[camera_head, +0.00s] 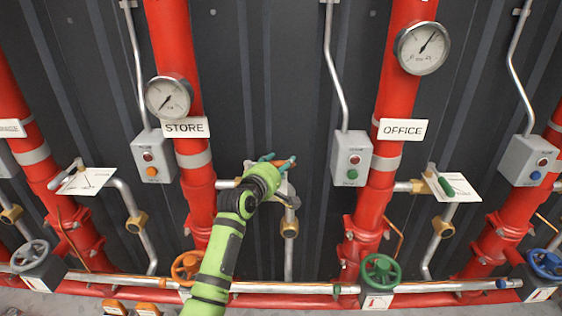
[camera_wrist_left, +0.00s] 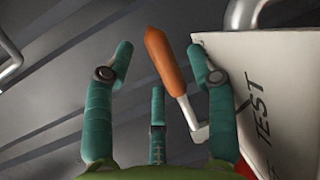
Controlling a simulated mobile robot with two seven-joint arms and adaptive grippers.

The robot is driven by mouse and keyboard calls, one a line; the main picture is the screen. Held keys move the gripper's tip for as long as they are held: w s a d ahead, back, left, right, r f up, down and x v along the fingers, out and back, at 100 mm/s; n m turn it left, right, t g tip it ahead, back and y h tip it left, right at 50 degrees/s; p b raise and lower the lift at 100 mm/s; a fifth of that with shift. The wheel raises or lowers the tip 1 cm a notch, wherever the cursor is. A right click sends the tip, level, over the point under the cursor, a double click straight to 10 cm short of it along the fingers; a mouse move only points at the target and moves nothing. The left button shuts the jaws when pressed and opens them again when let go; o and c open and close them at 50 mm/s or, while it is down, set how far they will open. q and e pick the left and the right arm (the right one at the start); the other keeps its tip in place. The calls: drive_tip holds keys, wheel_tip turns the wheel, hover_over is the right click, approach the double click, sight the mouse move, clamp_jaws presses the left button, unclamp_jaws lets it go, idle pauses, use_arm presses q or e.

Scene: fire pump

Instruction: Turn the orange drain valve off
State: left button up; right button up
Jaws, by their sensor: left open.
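The orange lever handle (camera_wrist_left: 165,60) of the valve shows in the left wrist view, tilted, on a metal crank arm (camera_wrist_left: 200,130). A white plate (camera_wrist_left: 285,75) with the word TEST is just right of it. My left gripper (camera_wrist_left: 163,62) is open, with its teal fingers spread on both sides of the handle and a third finger below. I cannot tell whether any finger touches the handle. In the head view my left gripper (camera_head: 274,162) is right of the STORE pipe (camera_head: 195,160) and hides most of the valve. My right gripper is not in view.
An orange handwheel (camera_head: 187,267) is low on the STORE pipe, beside my left forearm. A grey button box (camera_head: 352,158) and the red OFFICE pipe (camera_head: 383,190) stand to the right. A green-handled lever (camera_head: 439,180) is further right. A horizontal pipe (camera_head: 300,288) runs along the bottom.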

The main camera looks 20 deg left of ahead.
use_arm(q)
drive_tip(key=shift+w+f, duration=0.1)
drive_tip(key=shift+w, duration=0.45)
drive_tip(key=shift+c, duration=0.4)
clamp_jaws()
drive_tip(key=shift+f, duration=0.1)
